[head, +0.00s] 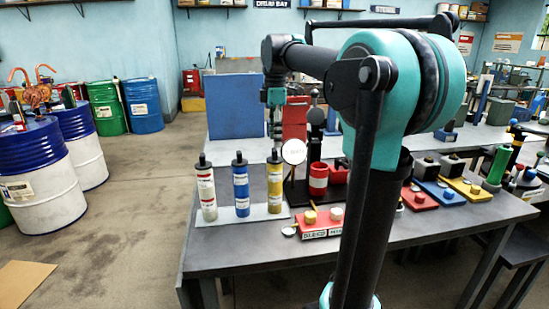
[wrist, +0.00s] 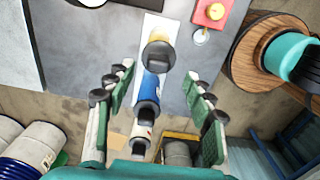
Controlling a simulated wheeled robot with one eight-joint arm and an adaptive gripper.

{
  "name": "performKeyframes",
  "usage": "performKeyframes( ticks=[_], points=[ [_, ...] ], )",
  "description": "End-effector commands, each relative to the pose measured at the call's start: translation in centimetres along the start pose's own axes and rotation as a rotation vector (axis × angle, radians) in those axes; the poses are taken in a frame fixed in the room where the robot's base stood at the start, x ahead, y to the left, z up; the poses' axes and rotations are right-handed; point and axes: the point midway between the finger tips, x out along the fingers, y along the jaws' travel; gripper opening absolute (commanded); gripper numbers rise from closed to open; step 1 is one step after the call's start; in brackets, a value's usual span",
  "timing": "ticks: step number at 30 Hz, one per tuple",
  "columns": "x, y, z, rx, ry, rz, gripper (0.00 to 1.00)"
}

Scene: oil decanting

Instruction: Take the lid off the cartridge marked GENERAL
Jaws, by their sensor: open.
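Three upright cartridges with black lids stand in a row on a pale strip: a white one with red bands (head: 208,190), a blue one (head: 241,185) and a yellow one (head: 274,188). Their labels are too small to read, so I cannot tell which is marked GENERAL. My gripper (head: 275,125) hangs over the yellow cartridge's end of the row. In the wrist view my gripper (wrist: 158,80) is open and empty. The yellow cartridge's black lid (wrist: 158,56) shows between and beyond the fingertips, with the blue cartridge (wrist: 151,88) and the white cartridge (wrist: 143,126) below it.
A red block with two yellow knobs (head: 320,222) lies right of the cartridges. Red cups (head: 318,180) and a round white dial (head: 294,151) stand behind it. A blue panel (head: 236,106) rises at the back. The bench's front left (head: 215,240) is clear.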

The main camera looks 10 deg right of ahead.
Motion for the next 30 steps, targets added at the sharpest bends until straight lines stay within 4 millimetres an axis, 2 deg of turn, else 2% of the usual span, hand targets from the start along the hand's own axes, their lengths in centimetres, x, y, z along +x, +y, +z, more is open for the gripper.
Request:
performKeyframes(
  ticks=[5, 14, 23, 30],
  points=[
    [1.2, 0.1, 0.1, 0.001, 0.000, 0.000, 0.53],
    [5.0, 0.2, 0.5, 0.001, 0.000, 0.000, 0.53],
    [5.5, 0.2, 0.5, 0.000, 0.000, 0.000, 0.53],
    [5.4, 0.2, 0.5, 0.000, 0.000, 0.000, 0.24]
  ],
)
